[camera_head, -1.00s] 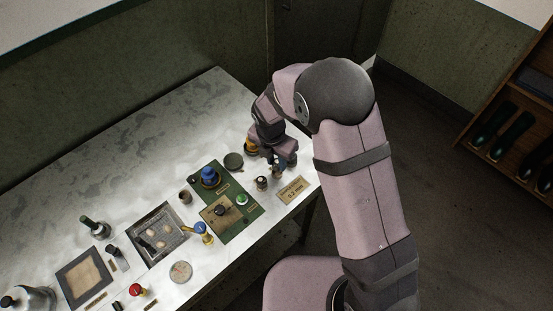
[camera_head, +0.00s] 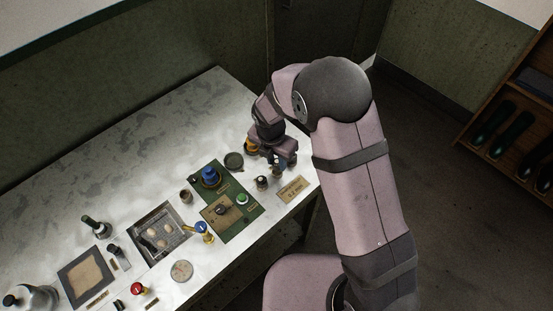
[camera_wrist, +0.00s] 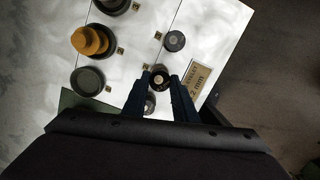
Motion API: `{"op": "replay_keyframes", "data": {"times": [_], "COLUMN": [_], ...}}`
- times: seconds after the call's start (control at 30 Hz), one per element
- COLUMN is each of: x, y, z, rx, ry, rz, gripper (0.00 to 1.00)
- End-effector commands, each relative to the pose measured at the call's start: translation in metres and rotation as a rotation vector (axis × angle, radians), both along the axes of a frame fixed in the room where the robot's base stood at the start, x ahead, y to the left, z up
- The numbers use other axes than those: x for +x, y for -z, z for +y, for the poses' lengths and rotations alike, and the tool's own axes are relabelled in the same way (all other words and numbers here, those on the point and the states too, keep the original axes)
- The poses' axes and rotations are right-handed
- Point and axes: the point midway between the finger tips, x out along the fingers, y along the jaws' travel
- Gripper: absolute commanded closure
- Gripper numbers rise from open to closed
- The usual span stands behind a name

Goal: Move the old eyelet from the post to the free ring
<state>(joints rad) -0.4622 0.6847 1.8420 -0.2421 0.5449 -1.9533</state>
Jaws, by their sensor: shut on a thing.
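My gripper (camera_head: 275,168) is low over the right end of the bench. In the wrist view its two blue fingers (camera_wrist: 160,77) are shut on a small dark round piece with a brownish centre (camera_wrist: 159,84), which I take to be the old eyelet. I cannot tell whether it still sits on the post or is clear of it. A small brown stand shows just under the fingertips (camera_head: 277,176). The label plate (camera_head: 293,189) beside it reads an eyelet size; it also shows in the wrist view (camera_wrist: 201,78). I cannot tell which piece is the free ring.
A small dark-topped cup (camera_head: 262,183) stands close to the fingers. A green board (camera_head: 240,229) with blue and green knobs lies to the left. A dark round dish (camera_head: 233,160) and an orange stack (camera_wrist: 92,40) are nearby. A dark disc (camera_wrist: 174,40) stands beyond.

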Motion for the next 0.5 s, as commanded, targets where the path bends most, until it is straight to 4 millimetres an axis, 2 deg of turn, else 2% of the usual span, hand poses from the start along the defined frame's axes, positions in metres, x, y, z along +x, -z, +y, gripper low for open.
{"op": "replay_keyframes", "data": {"times": [0.5], "x": [0.0001], "y": [0.0032], "z": [0.0000], "rx": [0.000], "ry": [0.000], "rz": [0.000], "gripper": [0.96]}}
